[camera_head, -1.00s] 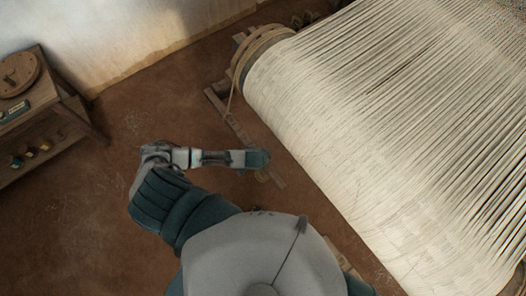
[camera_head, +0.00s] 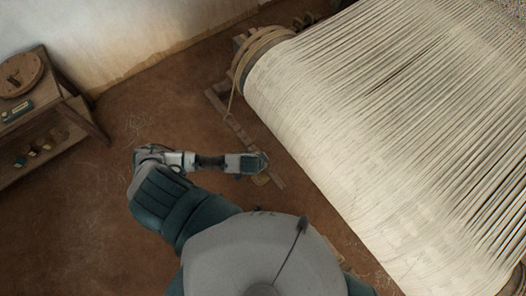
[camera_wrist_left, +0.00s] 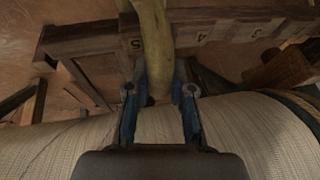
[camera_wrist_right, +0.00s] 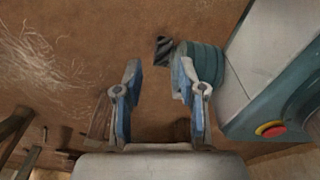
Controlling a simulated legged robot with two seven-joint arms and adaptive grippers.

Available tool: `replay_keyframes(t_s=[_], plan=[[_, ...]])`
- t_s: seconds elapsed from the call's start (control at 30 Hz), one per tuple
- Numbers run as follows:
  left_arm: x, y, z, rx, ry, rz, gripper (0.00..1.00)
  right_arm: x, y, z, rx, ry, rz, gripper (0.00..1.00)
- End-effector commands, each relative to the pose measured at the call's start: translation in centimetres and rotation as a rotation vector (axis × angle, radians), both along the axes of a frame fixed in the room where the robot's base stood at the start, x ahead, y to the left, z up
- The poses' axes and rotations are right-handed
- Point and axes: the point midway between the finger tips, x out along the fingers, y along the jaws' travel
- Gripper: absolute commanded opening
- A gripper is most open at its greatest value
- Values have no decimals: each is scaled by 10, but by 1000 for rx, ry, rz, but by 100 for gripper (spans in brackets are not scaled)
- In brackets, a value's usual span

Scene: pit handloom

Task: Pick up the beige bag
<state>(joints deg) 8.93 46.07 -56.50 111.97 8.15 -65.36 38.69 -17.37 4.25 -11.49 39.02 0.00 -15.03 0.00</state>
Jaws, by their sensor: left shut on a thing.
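The beige bag (camera_wrist_left: 155,35) shows in the left wrist view as a long, yellowish beige shape running up from between the fingers to the top edge. My left gripper (camera_wrist_left: 157,82) is shut on it, one blue finger on each side. Most of the bag is hidden there. My right gripper (camera_wrist_right: 158,76) is open and empty in the right wrist view, and does not show in the head view.
The loom's wide cream warp (camera_head: 360,110) fills the right side. A numbered wooden beam (camera_wrist_left: 225,30) runs behind the bag. A wooden shelf table (camera_head: 60,110) stands at the left by the wall. The brown floor (camera_head: 130,95) between is mostly clear.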

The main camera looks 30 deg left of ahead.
Motion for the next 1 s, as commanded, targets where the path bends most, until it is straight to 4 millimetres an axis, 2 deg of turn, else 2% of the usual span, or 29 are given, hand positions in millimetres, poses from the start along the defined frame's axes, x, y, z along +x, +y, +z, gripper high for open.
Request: replay_keyframes(t_s=[0.17,0.3,0.5,0.6,0.8,1.0], plan=[[-30,1,0,-2,1,-1,0,-6,-10,0,-13,7,1,40],[-65,-1,0,-3,4,-1,0,-12,-16,0,-20,16,1,40],[-111,-4,0,-2,2,-1,0,-13,-16,-1,-19,15,2,40],[-127,-5,0,-2,0,-1,0,-11,-12,-1,-13,14,0,40],[-146,-6,1,0,-2,0,0,-8,0,0,0,10,-4,40],[-150,-6,1,-2,-4,0,0,-4,0,0,1,3,-3,40]])
